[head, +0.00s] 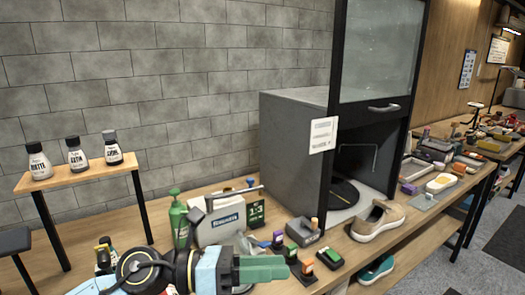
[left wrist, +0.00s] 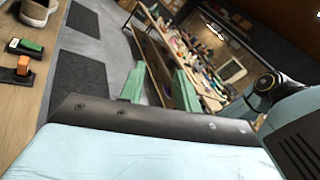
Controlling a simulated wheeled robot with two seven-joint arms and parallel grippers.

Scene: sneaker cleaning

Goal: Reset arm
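My left gripper (head: 262,268) is at the bottom centre of the head view, in front of the bench's small tools. In the left wrist view its two green fingers (left wrist: 160,88) stand apart with nothing between them. A beige sneaker (head: 377,222) lies on the bench to the right of the gripper, not touching it. Part of the sneaker also shows at the top left of the left wrist view (left wrist: 36,12). My right gripper does not show in either view.
A grey cabinet (head: 290,150) with a raised glass door stands behind the sneaker. A small riser (head: 85,175) holds bottles. Open floor (left wrist: 95,50) lies beyond the bench edge.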

